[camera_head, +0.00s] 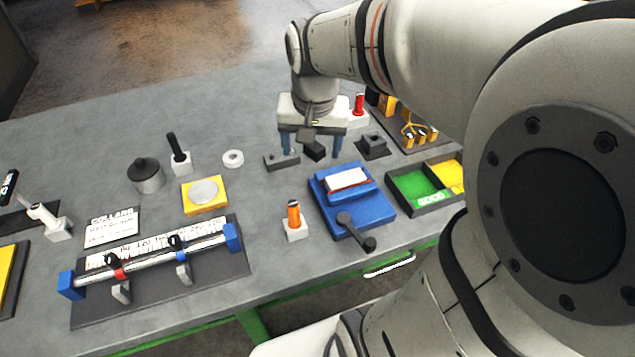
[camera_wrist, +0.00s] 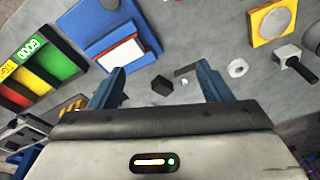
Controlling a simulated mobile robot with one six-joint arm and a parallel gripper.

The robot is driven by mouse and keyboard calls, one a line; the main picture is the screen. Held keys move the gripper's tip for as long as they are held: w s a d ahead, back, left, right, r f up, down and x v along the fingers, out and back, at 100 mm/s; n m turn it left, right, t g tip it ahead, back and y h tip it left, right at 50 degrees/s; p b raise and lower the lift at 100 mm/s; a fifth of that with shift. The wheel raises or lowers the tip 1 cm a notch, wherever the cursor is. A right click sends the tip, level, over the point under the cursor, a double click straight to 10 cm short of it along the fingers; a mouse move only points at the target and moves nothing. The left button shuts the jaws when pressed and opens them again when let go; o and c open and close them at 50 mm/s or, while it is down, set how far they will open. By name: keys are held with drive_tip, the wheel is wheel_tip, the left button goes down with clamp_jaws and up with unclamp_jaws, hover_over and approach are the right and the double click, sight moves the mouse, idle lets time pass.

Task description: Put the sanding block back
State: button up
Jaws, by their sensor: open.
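A small black block (camera_head: 314,151), which looks like the sanding block, sits tilted in view between the fingers of my gripper (camera_head: 311,155). In the wrist view the black block (camera_wrist: 162,85) shows between the two blue fingers, with clear space on both sides. My gripper (camera_wrist: 160,70) is open, points down and holds nothing. A flat dark grey bar (camera_head: 281,162) lies beside the left finger; it also shows in the wrist view (camera_wrist: 187,71). I cannot tell whether this bar is the block's place.
A blue fixture (camera_head: 333,219) with a black lever stands in front. A green and yellow tray (camera_head: 418,207) and a dark grey block on a base (camera_head: 373,147) are to the right. A white ring (camera_head: 233,158) and yellow plate (camera_head: 196,207) are left.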

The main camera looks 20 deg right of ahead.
drive_tip(key=s+a+f+n+t, duration=0.1)
drive_tip(key=s+n, duration=0.3)
drive_tip(key=s, duration=0.5)
drive_tip(key=shift+s+a+f+n, duration=0.25)
drive_tip(key=shift+a+f+n, duration=0.05)
drive_tip(key=shift+a+f, duration=0.25)
